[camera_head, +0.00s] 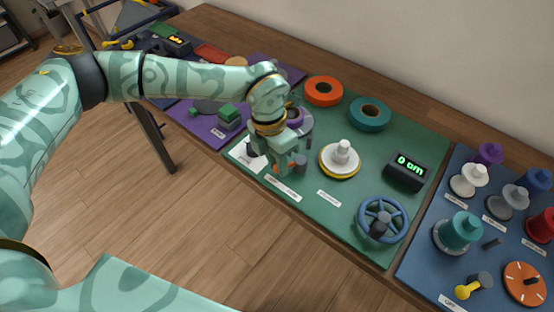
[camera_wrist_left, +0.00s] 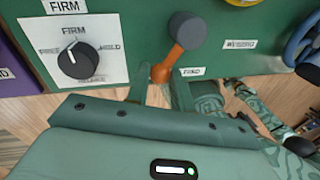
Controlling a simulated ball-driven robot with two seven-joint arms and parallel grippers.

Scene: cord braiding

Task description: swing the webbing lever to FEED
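The webbing lever (camera_wrist_left: 187,30) has an orange arm and a dark grey knob, and stands near the front edge of the green board. In the wrist view it leans up and to the right from its orange base. In the head view its knob (camera_head: 300,161) shows just right of my left gripper (camera_head: 284,166). The left gripper points down at the lever. In the wrist view its two fingers (camera_wrist_left: 161,95) are apart, with the orange base showing at the gap between them. I cannot tell whether they touch it. A small white label (camera_wrist_left: 192,72) sits beside the lever. My right gripper is not in view.
A black dial (camera_wrist_left: 78,60) on a white plate lies left of the lever. On the green board (camera_head: 420,130) are a white-topped spool (camera_head: 341,158), a blue handwheel (camera_head: 382,221), a display (camera_head: 406,171), and orange (camera_head: 323,91) and teal (camera_head: 369,113) rings.

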